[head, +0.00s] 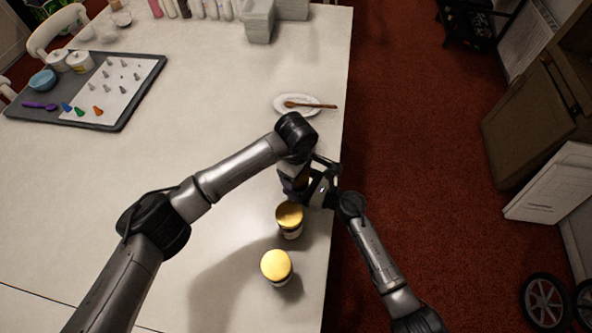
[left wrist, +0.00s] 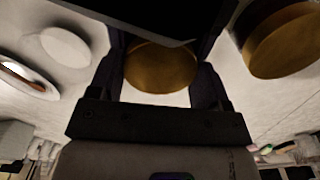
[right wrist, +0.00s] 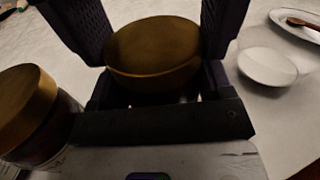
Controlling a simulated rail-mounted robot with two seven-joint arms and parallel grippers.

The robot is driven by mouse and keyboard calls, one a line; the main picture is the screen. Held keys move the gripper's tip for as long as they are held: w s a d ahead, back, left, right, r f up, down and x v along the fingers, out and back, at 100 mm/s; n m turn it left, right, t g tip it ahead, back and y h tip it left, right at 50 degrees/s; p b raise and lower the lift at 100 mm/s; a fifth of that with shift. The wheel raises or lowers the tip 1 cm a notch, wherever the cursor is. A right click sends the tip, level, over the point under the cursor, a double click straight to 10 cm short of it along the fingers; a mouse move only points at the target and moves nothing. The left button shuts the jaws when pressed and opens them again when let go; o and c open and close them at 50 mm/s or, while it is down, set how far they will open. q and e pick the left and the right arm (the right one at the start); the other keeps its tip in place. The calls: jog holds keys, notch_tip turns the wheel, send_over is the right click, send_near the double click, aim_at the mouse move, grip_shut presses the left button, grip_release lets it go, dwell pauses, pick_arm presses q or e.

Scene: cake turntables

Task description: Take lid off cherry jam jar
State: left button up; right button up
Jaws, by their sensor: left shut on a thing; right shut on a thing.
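A gold-lidded jar stands between my two grippers near the table's right edge. The arms mostly hide it in the head view. Its gold lid shows between the fingers in the left wrist view (left wrist: 160,68) and in the right wrist view (right wrist: 155,48). My left gripper (head: 300,185) is shut on this jar, with fingers on both sides. My right gripper (head: 322,183) is shut on it from the right. Which one holds the lid and which the body, I cannot tell. The lid appears to sit on the jar. I cannot read a label.
Two more gold-lidded jars, a nearer one (head: 277,266) and a middle one (head: 289,215), stand close by. A plate (head: 284,104) with a wooden-handled utensil (head: 312,105) lies behind the grippers. A grey tray (head: 130,105) is far left. The table's middle is clear.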

pick_arm(q)
jog(key=n, duration=0.8)
jog(key=shift+n, duration=0.4)
jog(key=o, duration=1)
jog(key=shift+r, duration=0.1)
